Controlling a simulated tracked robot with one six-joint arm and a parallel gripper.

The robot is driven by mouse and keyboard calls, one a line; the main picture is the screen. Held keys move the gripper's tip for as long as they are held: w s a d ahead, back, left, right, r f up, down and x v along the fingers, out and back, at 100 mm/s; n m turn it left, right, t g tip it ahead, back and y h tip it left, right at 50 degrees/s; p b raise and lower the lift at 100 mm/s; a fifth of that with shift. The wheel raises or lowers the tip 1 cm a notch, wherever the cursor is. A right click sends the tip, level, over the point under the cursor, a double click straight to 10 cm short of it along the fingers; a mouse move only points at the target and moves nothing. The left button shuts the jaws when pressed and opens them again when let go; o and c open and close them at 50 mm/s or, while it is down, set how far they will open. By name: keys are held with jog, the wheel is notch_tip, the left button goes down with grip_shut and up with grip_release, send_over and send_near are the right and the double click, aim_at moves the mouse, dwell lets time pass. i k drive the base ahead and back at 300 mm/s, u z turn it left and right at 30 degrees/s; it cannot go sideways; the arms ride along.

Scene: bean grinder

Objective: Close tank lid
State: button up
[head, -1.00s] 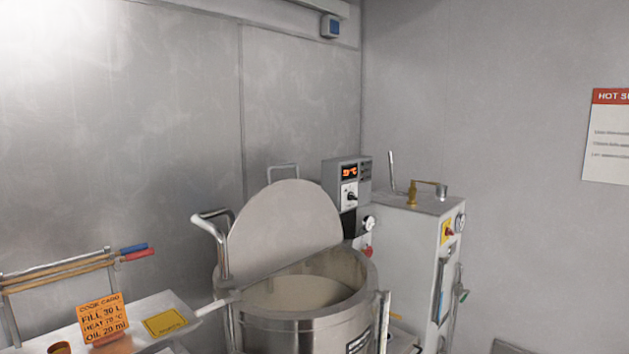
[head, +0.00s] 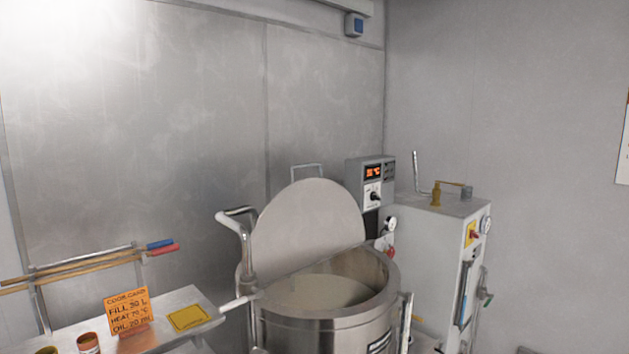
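The steel tank (head: 335,333) stands at the lower middle of the head view, with pale contents (head: 335,290) inside. Its round lid (head: 306,225) is open, raised upright at the tank's back left side. A loop handle (head: 307,168) shows above the lid's top edge. A bent steel pipe (head: 243,240) rises at the tank's left side, in front of the lid. My gripper is not in this view.
A white cabinet (head: 440,245) with a brass valve and gauge stands right of the tank. A control box (head: 371,182) sits behind the tank. At left, a shelf holds an orange cook card (head: 129,311), a yellow card (head: 189,318) and small cups (head: 88,343).

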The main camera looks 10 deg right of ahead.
aim_at(312, 220)
jog(key=u, duration=4.15)
jog(key=k, duration=0.9)
jog(key=u, duration=0.05)
